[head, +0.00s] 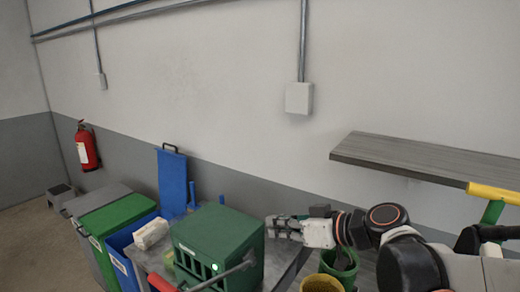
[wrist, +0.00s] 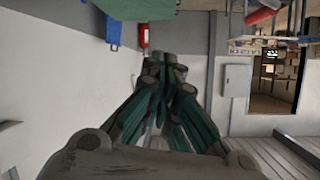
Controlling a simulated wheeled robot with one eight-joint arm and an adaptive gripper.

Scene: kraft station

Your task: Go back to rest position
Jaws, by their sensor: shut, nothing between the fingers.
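My gripper (head: 272,227) is shut and empty. In the head view it points left, level with the top right edge of a dark green vented box (head: 215,243). I cannot tell whether it touches the box. The box has a lit green light on its front and stands on a grey table (head: 286,262). In the wrist view the fingers (wrist: 168,62) lie close together with nothing between them. My arm stretches in from the lower right of the head view.
Grey, green (head: 118,214) and blue bins stand at the left, with a white block (head: 151,233) nearby. A red-handled tool (head: 222,276) is in front of the box. Green and yellow containers (head: 322,284) sit under my arm. A grey shelf (head: 430,158) juts from the wall above.

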